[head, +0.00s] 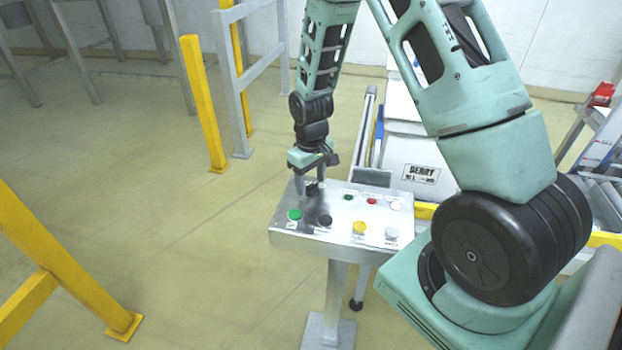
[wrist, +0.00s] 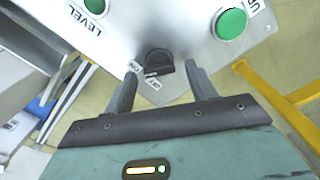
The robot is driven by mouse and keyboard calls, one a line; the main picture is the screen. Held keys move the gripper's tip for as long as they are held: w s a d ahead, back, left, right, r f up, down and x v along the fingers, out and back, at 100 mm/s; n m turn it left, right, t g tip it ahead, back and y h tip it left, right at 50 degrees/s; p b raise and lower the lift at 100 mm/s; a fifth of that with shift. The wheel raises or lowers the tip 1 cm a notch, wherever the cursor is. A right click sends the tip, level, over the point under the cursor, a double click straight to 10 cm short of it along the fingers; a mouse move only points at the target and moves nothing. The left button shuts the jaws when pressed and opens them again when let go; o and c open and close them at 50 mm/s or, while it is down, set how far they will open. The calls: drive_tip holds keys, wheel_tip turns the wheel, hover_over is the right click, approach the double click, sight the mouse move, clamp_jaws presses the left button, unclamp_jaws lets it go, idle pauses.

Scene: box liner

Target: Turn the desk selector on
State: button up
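The desk selector is a black knob (wrist: 159,62) near a corner of the silver control panel (head: 283,238). Small labels sit beside it in the wrist view; one seems to read OFF. In the head view the knob (head: 315,187) is partly hidden by my fingers at the panel's far left corner. My gripper (head: 311,187) is open and points down at that corner. In the wrist view its two fingers (wrist: 161,69) stand apart, one on each side of the knob, with visible gaps. I cannot tell whether the fingertips reach down to the knob's height.
A green button marked UP (wrist: 231,24) and a green LEVEL button (wrist: 96,5) flank the selector. A black button (head: 325,220), yellow button (head: 359,227) and red button (head: 371,201) share the panel. A yellow post (head: 203,105) stands left, with open floor between.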

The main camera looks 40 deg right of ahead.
sight(311, 184)
wheel_tip(311, 184, up, 17)
drive_tip(key=b, duration=0.2)
drive_tip(key=shift+r, duration=0.2)
idle(0.7)
